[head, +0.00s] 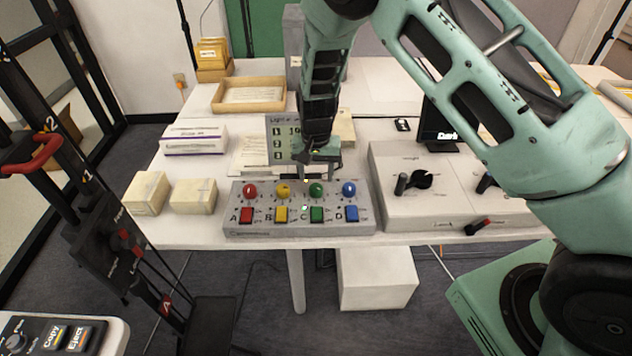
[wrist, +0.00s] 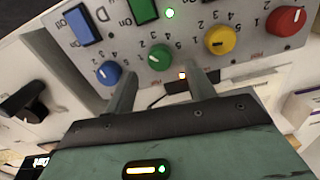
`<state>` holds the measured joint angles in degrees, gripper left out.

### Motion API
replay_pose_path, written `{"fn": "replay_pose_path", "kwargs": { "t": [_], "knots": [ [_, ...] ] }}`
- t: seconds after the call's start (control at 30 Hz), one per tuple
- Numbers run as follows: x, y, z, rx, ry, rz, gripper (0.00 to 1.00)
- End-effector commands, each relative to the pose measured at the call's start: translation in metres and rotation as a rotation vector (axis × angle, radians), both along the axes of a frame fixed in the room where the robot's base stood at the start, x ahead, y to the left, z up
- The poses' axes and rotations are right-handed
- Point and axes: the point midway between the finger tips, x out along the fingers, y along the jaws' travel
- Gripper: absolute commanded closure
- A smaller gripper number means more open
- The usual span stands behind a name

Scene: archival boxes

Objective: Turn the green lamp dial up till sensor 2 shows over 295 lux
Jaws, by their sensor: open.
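The green dial (head: 316,189) is third from the left in the row of dials on the grey control box (head: 300,229). It also shows in the wrist view (wrist: 159,57), but I cannot read its setting. My gripper (head: 318,174) is open and empty, pointing down just behind the green dial. In the wrist view, my gripper (wrist: 163,86) has its fingers spread to either side below the green dial, apart from it. The light readout panel (head: 282,152) has rows 1, 2 and 3; my arm hides most of the values, including sensor 2's.
Red (head: 250,190), yellow (head: 283,190) and blue (head: 349,189) dials flank the green one. A green switch (head: 317,214) sits in front, with a lit green light (head: 304,208) beside it. Cream boxes (head: 193,196) stand left; a grey lever console (head: 400,216) stands right.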

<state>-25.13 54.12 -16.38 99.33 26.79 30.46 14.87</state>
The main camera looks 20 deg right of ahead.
Motion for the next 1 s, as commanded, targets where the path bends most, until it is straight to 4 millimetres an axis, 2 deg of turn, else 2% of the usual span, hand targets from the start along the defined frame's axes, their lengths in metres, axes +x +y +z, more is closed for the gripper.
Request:
{"fn": "replay_pose_path", "kwargs": {
  "t": [0.1,0.3,0.67,0.83,1.0],
  "knots": [
    [-0.001,-0.001,-0.02,-0.001,0.003,-0.001,0.45],
    [0.0,0.0,-0.04,0.0,0.0,0.0,0.45],
    [0.0,0.0,-0.045,0.001,0.0,0.0,0.45],
    [0.0,0.0,-0.045,0.001,0.0,0.0,0.9],
    [0.0,0.0,-0.045,0.0,0.0,-0.002,0.9]
  ]
}}
